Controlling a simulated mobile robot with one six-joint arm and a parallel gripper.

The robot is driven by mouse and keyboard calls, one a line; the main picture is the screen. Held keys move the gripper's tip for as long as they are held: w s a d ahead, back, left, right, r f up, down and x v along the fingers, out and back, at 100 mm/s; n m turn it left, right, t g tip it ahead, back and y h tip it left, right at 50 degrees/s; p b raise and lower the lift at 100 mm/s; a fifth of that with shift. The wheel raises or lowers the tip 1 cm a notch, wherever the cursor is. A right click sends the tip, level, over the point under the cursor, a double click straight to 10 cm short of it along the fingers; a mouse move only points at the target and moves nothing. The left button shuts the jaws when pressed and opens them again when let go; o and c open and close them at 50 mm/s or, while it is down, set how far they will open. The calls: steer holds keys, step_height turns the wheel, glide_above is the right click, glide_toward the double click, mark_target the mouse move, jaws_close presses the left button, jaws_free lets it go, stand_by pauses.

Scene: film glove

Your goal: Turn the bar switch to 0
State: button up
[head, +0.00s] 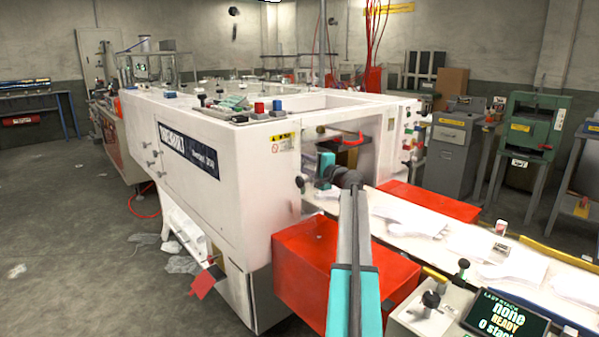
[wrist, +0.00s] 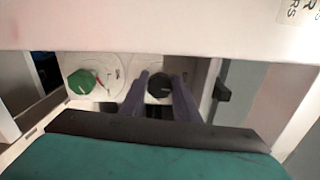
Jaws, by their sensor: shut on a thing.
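The bar switch (wrist: 159,84) is a dark round knob with a light mark, on a white panel in the wrist view. My gripper (wrist: 162,86) has its two grey-purple fingers on either side of it, shut on it. The fingers hide parts of the knob and its dial, and I cannot read which position it points to. In the head view my gripper (head: 318,168) is at the end face of the white machine, and the switch is hidden there.
A green knob (wrist: 80,82) on a white dial sits left of the switch. A black block (wrist: 222,89) sticks out at its right. A white ledge (wrist: 160,32) crosses above. A red box (head: 325,265) and a paper-covered conveyor (head: 435,232) flank my arm.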

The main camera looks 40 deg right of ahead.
steer(key=shift+w+r+n+b, duration=0.15)
steer(key=shift+r+n+b, duration=0.05)
steer(key=shift+n+b, duration=0.5)
steer(key=o, duration=1)
steer(key=shift+o, duration=0.2)
steer(key=shift+f, duration=0.15)
steer(key=shift+s, duration=0.2)
steer(key=s+a, duration=0.1)
steer(key=s, duration=1.2)
steer(key=shift+s+p, duration=0.25)
steer(key=shift+p, duration=0.15)
